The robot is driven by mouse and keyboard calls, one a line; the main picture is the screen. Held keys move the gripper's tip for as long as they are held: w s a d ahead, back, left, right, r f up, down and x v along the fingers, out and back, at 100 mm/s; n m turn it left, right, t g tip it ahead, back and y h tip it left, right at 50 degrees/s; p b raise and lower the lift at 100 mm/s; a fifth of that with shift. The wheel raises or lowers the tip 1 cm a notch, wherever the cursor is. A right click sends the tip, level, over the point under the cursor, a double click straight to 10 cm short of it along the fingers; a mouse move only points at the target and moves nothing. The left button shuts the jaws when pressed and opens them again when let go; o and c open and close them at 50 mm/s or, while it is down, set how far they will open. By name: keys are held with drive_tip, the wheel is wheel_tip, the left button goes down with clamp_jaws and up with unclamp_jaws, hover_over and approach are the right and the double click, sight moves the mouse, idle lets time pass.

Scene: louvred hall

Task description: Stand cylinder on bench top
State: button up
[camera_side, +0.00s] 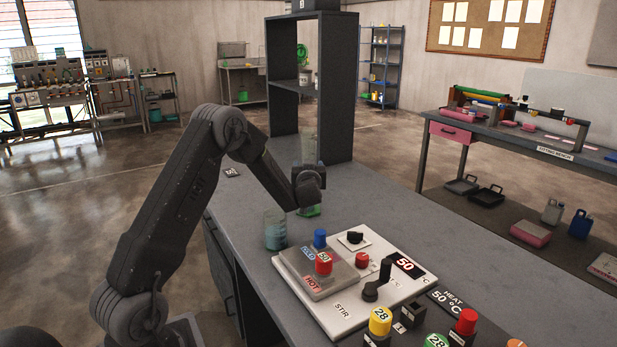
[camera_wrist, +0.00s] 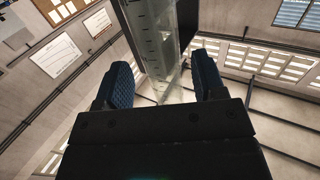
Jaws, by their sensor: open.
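A tall clear graduated cylinder (camera_side: 308,147) stands upright over the bench top (camera_side: 375,205), in front of the dark shelf unit. Its green lower end shows just below my gripper (camera_side: 309,184) and appears to be at the bench surface. My arm's end hides its middle. In the wrist view the cylinder (camera_wrist: 152,40), with dark scale marks, lies between the two blue finger pads of my gripper (camera_wrist: 164,78). The fingers are open, with gaps visible beside the cylinder.
A beaker (camera_side: 275,229) with bluish liquid stands close at left. A white heater panel (camera_side: 345,313) with knobs and a hot/cold block (camera_side: 318,272) lies in front. The dark shelf unit (camera_side: 337,85) rises behind. Bench right of the cylinder is clear.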

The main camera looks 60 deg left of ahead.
drive_tip(key=s+d+r+m+t+h, duration=0.1)
drive_tip(key=s+d+r+m+h, duration=0.2)
drive_tip(key=d, duration=0.7)
drive_tip(key=s+d+r+m+t+h, duration=0.1)
drive_tip(key=s+d+r+m+h, duration=0.15)
drive_tip(key=d+h, duration=0.45)
drive_tip(key=s+d+r+m+t+h, duration=0.1)
drive_tip(key=s+d+r+m+h, duration=0.2)
drive_tip(key=d, duration=0.9)
drive_tip(key=s+d+m+g+h, duration=0.1)
drive_tip(key=s+d+g, duration=0.2)
drive_tip(key=s, duration=0.8)
drive_tip(key=s+d+f+m+g+h, duration=0.1)
drive_tip(key=s+d+m+g, duration=0.1)
drive_tip(key=s+d, duration=0.4)
drive_tip(key=s+g, duration=0.1)
drive_tip(key=s, duration=0.4)
drive_tip(key=shift+s+f+h, duration=0.2)
drive_tip(key=shift+h, duration=0.1)
drive_tip(key=shift+m, duration=0.25)
drive_tip(key=shift+c, duration=0.4)
